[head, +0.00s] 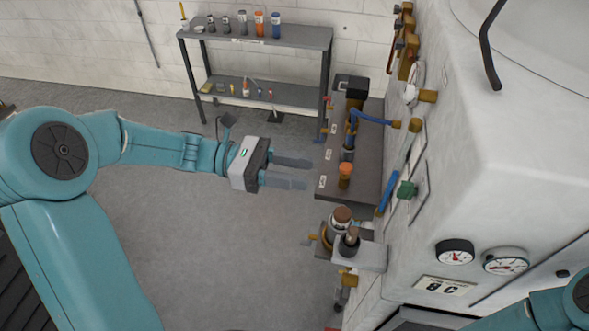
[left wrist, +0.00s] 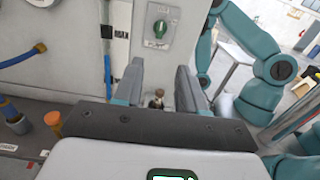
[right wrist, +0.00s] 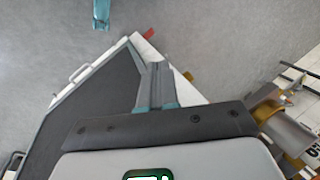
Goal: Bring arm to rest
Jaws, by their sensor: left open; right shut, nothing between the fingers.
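My left gripper (head: 290,172) is open and empty in the head view. It is held out over the floor, left of the small dark shelf beside the machine. In the left wrist view its two fingers (left wrist: 160,88) stand apart, with the machine's wall behind them. My right gripper (right wrist: 156,80) shows in the right wrist view with its fingers together and nothing between them. It is above the floor, with a dark panel with a pale frame behind it. In the head view only a bit of my right arm (head: 575,302) shows at the lower right edge.
The white machine (head: 530,150) fills the right side, with gauges (head: 455,252) and a green switch (head: 406,190). The dark shelf (head: 335,187) carries an orange-capped bottle (head: 345,170). A metal rack (head: 290,38) with bottles stands at the back wall. The floor (head: 200,240) is clear.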

